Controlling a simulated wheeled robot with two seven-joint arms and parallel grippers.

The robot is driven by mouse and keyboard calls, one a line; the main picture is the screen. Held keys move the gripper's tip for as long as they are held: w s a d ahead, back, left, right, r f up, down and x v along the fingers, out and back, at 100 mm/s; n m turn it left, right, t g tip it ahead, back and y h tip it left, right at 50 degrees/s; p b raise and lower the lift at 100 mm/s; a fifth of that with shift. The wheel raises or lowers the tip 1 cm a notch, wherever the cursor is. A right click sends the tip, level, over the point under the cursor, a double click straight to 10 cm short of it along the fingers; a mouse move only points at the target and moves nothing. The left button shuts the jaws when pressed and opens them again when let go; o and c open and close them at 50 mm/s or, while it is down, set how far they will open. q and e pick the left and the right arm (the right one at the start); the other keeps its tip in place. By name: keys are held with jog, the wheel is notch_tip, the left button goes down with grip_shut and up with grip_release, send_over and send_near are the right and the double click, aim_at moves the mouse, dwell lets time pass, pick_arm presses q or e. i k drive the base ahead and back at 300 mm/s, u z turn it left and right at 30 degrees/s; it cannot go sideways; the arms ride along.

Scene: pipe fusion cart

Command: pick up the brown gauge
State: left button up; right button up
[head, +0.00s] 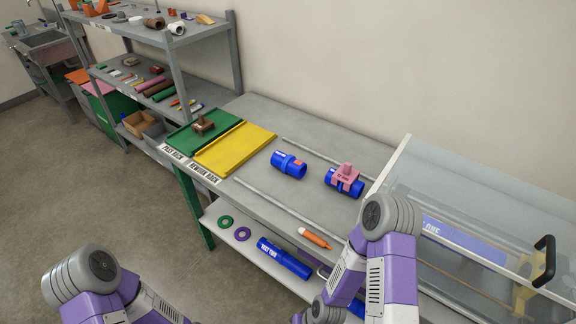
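A brown gauge (203,125) stands on the green mat (180,139) at the back left of the bench in the head view. It is a small blocky piece with a raised part on top, and nothing touches it but the mat. Only links of my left arm show at the bottom left and of my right arm at the bottom right. Neither gripper can be seen, and both visible arm parts are well apart from the gauge.
A yellow mat (234,149) lies beside the green one. A blue pipe fitting (289,165) and a pink gauge (345,177) on another blue fitting (331,183) are farther right. A clear-sided enclosure (470,215) fills the right. A loaded shelf rack (183,85) stands behind left.

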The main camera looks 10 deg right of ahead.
aim_at(203, 124)
jog(key=u, duration=1.2)
jog(key=i, duration=3.85)
jog(key=z, duration=4)
